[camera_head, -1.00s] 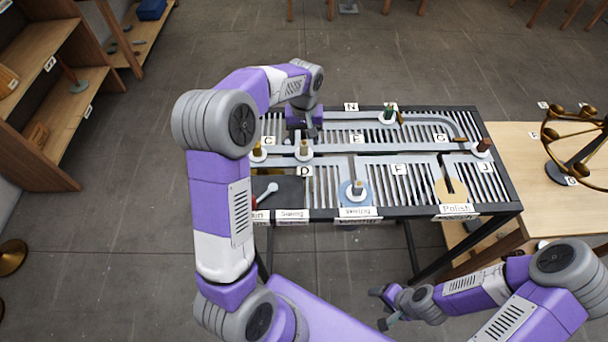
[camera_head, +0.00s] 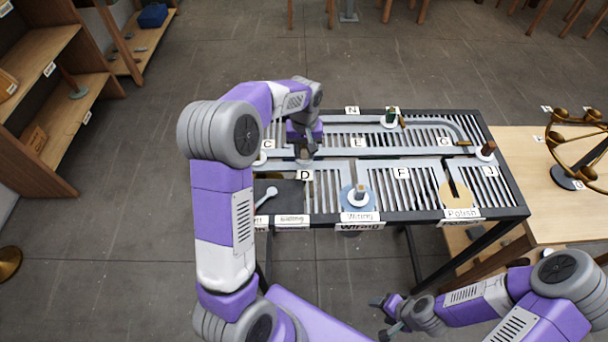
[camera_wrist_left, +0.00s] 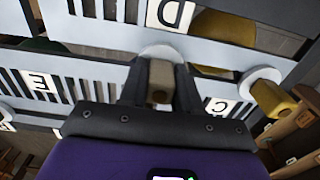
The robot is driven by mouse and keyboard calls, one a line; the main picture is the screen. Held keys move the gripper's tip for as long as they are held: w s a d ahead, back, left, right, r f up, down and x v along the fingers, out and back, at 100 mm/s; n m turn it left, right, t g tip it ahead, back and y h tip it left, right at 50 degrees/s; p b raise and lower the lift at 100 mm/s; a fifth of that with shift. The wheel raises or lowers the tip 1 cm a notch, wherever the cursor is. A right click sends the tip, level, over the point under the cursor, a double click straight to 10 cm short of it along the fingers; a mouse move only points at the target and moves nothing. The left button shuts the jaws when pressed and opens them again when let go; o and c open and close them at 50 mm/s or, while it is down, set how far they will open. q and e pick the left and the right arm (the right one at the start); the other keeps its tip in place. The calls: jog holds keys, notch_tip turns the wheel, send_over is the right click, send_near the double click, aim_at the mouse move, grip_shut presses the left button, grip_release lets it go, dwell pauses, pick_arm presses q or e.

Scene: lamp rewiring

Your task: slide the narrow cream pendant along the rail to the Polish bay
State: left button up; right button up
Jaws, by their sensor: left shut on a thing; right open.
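A narrow beige-cream pendant (camera_wrist_left: 161,78) on a round pale disc stands in the rail near the D label. My left gripper (camera_head: 304,150) is over it, and in the left wrist view its two fingers (camera_wrist_left: 160,92) are shut on the block from both sides. In the head view my gripper mostly hides this pendant. The Polish bay (camera_head: 444,199) is at the table's front right, with a yellow disc and a dark slot behind the Polish label (camera_head: 461,213). My right gripper (camera_head: 381,317) is open and empty in front of the table.
A mustard pendant (camera_wrist_left: 272,98) stands close by near the C label. A green pendant (camera_head: 391,117) is at the back and a brown one (camera_head: 487,149) at the right. A pendant on a blue disc (camera_head: 357,196) is in the Wiring bay. A brass lamp (camera_head: 577,150) stands on the wooden table.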

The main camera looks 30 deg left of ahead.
pick_arm(q)
jog(key=w+d+p, duration=0.1)
jog(key=d, duration=0.2)
jog(key=w+d+p, duration=0.1)
jog(key=w+d, duration=0.1)
jog(key=d, duration=0.1)
jog(key=w+d+p, duration=0.1)
jog(key=w+d, duration=0.1)
jog(key=d, duration=0.1)
jog(key=shift+w, duration=0.25)
jog(key=shift+w+d+p, duration=0.7)
jog(key=shift+w+d, duration=0.3)
jog(key=shift+d, duration=0.65)
jog(key=shift+w+d+p, duration=0.75)
jog(key=shift+w+d, duration=0.2)
jog(key=shift+d, duration=0.7)
jog(key=shift+w+d+p, duration=0.7)
jog(key=shift+w+d, duration=0.3)
jog(key=shift+d, duration=0.65)
